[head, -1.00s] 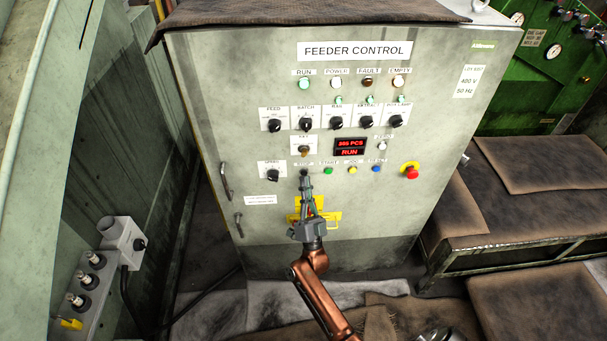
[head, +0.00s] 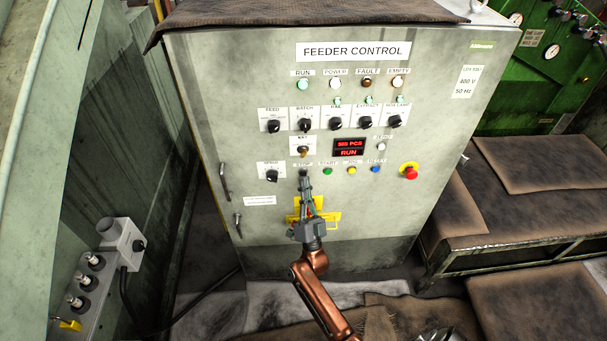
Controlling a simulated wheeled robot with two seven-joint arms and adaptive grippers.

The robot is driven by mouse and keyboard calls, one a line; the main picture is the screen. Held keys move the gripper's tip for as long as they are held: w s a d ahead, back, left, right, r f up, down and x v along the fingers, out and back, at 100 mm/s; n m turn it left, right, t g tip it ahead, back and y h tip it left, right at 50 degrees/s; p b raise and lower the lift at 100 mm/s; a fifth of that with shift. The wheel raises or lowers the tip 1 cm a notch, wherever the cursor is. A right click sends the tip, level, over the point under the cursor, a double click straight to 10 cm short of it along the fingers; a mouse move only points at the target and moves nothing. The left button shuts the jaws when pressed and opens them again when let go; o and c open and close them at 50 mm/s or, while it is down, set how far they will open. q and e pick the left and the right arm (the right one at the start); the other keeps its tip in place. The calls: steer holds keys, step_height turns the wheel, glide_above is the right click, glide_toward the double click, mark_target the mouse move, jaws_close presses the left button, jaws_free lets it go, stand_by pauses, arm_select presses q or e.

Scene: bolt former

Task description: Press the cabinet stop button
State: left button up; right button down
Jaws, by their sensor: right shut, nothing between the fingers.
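The feeder control cabinet (head: 225,100) stands upright in front of me in the head view. The label STOP (head: 303,165) is on its panel, left of the green START button (head: 327,171). A small dark round tip shows just under the STOP label; I cannot tell whether it is the button or my fingertip. My right gripper (head: 305,178) is shut and empty, its fingers pointing up at the stop position and covering it. I cannot tell whether they touch. The red display (head: 349,148) reads RUN, and the RUN lamp (head: 302,85) is green. My left gripper is not in view.
A speed knob (head: 271,175) is to the left. Padded benches (head: 520,210) stand at the right.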

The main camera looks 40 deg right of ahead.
stand_by(0.4)
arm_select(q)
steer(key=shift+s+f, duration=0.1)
arm_select(e)
steer(key=shift+w+d, duration=0.2)
steer(key=shift+w, duration=0.15)
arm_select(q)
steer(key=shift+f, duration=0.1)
arm_select(e)
steer(key=shift+w+d, duration=0.25)
steer(key=shift+w, duration=0.1)
stand_by(0.5)
stand_by(0.4)
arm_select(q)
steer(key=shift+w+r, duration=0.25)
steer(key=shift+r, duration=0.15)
arm_select(e)
steer(key=shift+s+a, duration=0.45)
steer(key=shift+s, duration=0.25)
